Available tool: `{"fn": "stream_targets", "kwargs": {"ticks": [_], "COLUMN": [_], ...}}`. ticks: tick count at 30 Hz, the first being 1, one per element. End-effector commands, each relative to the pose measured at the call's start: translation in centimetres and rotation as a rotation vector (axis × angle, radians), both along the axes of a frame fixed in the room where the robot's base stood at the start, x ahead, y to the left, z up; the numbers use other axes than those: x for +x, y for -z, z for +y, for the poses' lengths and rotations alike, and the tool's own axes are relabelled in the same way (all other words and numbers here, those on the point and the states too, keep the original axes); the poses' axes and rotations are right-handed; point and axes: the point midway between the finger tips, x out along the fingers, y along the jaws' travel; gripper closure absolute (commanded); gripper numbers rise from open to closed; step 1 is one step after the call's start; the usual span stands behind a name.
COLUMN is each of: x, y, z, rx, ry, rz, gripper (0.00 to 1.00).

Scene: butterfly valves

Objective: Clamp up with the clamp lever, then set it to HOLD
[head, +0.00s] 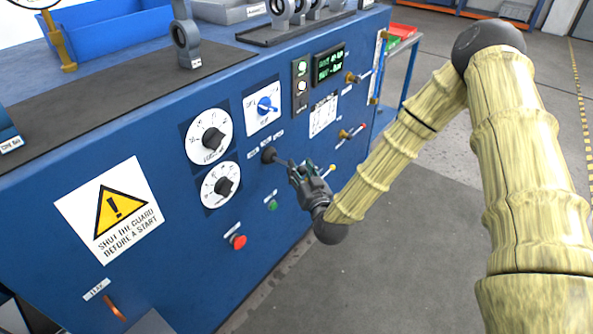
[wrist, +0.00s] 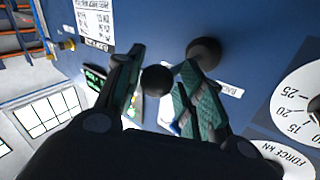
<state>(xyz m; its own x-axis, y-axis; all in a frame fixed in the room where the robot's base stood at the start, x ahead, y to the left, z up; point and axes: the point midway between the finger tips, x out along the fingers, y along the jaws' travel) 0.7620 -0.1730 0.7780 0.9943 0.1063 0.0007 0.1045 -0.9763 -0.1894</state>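The clamp lever has a dark round hub (head: 268,155) on the blue panel, and a short dark arm runs from it to the right toward my gripper (head: 296,170). Small white labels (head: 252,155) stand around the hub; I cannot read them in the head view. In the wrist view, the lever's black ball knob (wrist: 157,80) lies between the two green-padded fingers of my gripper (wrist: 160,72), with the hub (wrist: 204,53) beyond it. The fingers are apart, with a narrow gap beside the knob. Contact is not clear.
A lever with a yellow knob (head: 332,168) is just right of my gripper. A green button (head: 272,204) and red button (head: 238,241) are below. Two dials (head: 209,137) (head: 221,185), a blue selector (head: 264,105) and a display (head: 328,64) surround it. Open floor lies to the right.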

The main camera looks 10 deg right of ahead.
Motion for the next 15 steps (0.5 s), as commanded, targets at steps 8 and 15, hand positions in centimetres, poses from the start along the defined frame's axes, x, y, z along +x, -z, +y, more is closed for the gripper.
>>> {"fn": "stream_targets", "kwargs": {"ticks": [8, 15], "x": [0.1, -1.0], "y": [0.0, 0.1], "z": [0.3, 0.2], "rx": [0.001, 0.001], "ry": [-0.005, -0.006], "rz": [0.0, 0.002], "gripper": [0.48, 0.48]}}
